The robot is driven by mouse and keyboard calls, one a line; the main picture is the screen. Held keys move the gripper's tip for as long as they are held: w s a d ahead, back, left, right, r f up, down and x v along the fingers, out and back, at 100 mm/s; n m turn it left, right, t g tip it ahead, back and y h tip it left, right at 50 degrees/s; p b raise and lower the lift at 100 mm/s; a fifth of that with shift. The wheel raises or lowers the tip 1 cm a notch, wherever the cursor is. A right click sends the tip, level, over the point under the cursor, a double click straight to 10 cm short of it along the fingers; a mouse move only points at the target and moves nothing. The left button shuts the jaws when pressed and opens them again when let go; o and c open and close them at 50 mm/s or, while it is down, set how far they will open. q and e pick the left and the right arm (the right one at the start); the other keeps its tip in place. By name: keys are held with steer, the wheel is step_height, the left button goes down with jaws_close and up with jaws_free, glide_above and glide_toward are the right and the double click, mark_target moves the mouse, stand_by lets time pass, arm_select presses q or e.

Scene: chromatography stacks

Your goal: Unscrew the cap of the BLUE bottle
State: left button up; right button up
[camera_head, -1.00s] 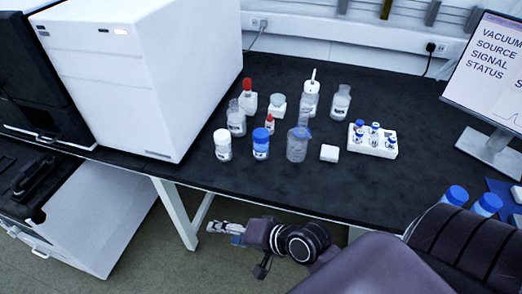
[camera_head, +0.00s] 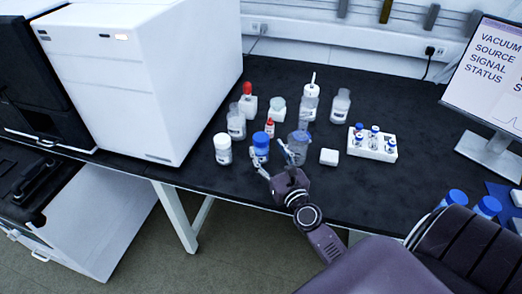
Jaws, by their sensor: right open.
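The blue bottle (camera_head: 261,141) stands upright on the black bench, with its blue cap on top. Part of the bottle's lower body is hidden by the gripper. I cannot tell whether the fingers touch it. My left gripper is not in view.
A small red-capped bottle (camera_head: 270,127) stands behind. A white block (camera_head: 328,157) and a vial rack (camera_head: 372,149) are further right. The bench front is clear.

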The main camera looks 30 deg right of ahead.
mark_target(264, 146)
steer(key=w, duration=0.3)
steer(key=w+d, duration=0.1)
steer(key=w, duration=0.1)
steer(key=shift+w+f, duration=0.1)
steer(key=shift+f, duration=0.1)
steer(key=shift+r, duration=0.1)
steer(key=c, duration=1.4)
steer(key=shift+c, duration=0.2)
step_height(264, 146, up, 20)
steer(key=p, duration=1.6)
